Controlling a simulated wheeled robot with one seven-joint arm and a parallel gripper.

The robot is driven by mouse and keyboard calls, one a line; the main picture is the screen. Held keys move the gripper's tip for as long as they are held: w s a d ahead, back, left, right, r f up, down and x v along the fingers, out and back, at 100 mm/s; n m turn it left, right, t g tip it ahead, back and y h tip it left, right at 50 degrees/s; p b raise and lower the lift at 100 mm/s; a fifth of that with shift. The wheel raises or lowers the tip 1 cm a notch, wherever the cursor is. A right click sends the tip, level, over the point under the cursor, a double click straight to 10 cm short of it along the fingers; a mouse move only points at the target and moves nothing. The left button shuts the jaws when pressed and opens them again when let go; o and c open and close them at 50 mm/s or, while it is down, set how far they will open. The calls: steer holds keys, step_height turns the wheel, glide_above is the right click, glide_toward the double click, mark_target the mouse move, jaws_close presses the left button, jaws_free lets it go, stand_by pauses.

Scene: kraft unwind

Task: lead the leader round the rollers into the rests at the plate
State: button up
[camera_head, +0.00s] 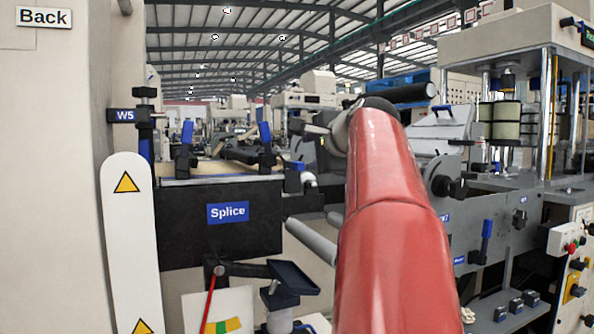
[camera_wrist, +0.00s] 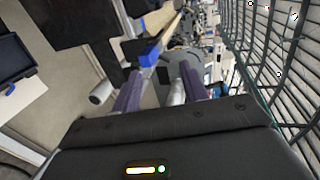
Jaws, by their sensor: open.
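The splice plate's black front (camera_head: 180,225) carries a blue Splice label, left of my red arm in the head view. Blue-handled clamps (camera_head: 265,135) stand at its top, with a tan surface behind them. Grey rollers (camera_head: 312,240) stick out right of the plate, partly hidden by my arm. In the wrist view, my gripper (camera_wrist: 160,86) is open, its purple-grey fingers apart. A pale rounded piece (camera_wrist: 178,92) shows between them; I cannot tell what it is. A blue clamp (camera_wrist: 150,53) and a tan strip (camera_wrist: 160,20) lie beyond the fingers. I cannot make out the leader for certain.
A white guard with warning triangles (camera_head: 128,240) stands left of the plate. A black tray (camera_head: 292,277) is below it. Machinery with a control panel (camera_head: 575,270) fills the right.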

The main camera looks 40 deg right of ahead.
mark_target(301, 165)
steer(key=shift+w+d+f, duration=0.1)
steer(key=shift+w+f, duration=0.65)
steer(key=shift+f, duration=0.2)
steer(key=p+x, duration=0.3)
steer(key=x, duration=0.3)
steer(key=shift+f, duration=0.2)
steer(key=shift+w+d+f, duration=0.15)
steer(key=shift+w, duration=0.3)
steer(key=shift+c, duration=0.2)
jaws_close()
